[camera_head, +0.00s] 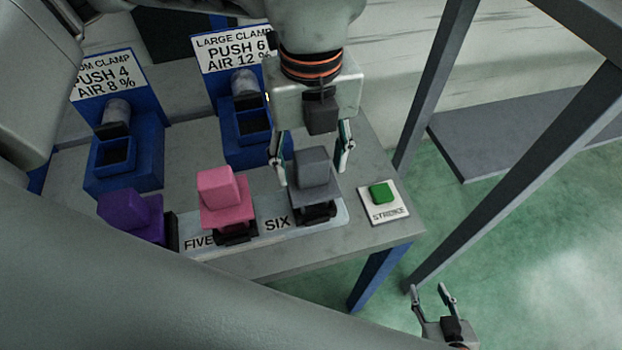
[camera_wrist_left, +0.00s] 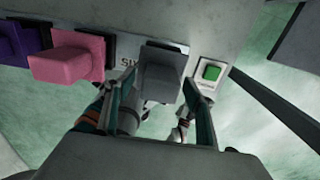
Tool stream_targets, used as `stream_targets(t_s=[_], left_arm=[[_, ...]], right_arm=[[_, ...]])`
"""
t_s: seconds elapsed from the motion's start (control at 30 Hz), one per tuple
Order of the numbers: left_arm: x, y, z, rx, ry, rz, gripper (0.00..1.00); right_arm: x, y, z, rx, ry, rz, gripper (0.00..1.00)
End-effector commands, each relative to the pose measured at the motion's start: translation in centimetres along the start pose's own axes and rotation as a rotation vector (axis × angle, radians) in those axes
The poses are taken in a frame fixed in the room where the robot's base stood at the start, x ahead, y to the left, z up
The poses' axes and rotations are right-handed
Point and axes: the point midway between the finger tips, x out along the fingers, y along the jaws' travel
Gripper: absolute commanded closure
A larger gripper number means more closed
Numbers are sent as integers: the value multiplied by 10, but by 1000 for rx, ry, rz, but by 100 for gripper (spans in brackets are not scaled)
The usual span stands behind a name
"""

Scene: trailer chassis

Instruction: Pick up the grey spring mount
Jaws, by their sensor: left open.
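The grey spring mount (camera_head: 313,169) is a blocky piece standing on a dark base by the SIX label at the table's right front. My left gripper (camera_head: 315,165) is over it from behind, open, with one finger on each side of the block. In the left wrist view the grey spring mount (camera_wrist_left: 160,75) shows between the two spread fingers (camera_wrist_left: 155,110). I cannot tell whether either finger touches it. My right gripper (camera_head: 430,290) is open and empty at the lower right, above the green floor.
A pink mount (camera_head: 226,195) stands left of the grey one at FIVE, with a purple mount (camera_head: 130,215) further left. A green button (camera_head: 381,193) sits to the right on a white plate. Blue clamp stations (camera_head: 125,165) stand behind. A grey frame post (camera_head: 430,90) rises at right.

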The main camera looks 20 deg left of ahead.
Motion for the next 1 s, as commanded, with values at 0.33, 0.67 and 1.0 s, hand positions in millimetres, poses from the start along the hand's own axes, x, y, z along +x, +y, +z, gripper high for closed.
stream_targets(t_s=[0.33, 0.67, 1.0], left_arm=[[0, 0, 0, 0, 0, 0, 87], [-1, 0, 0, 0, 0, -2, 100], [-21, -2, 1, -2, -3, -5, 100]], right_arm=[[0, 0, -2, 0, 3, 0, 60], [1, 0, 2, 0, -3, -1, 60], [1, 0, 2, 0, -4, -1, 60]])
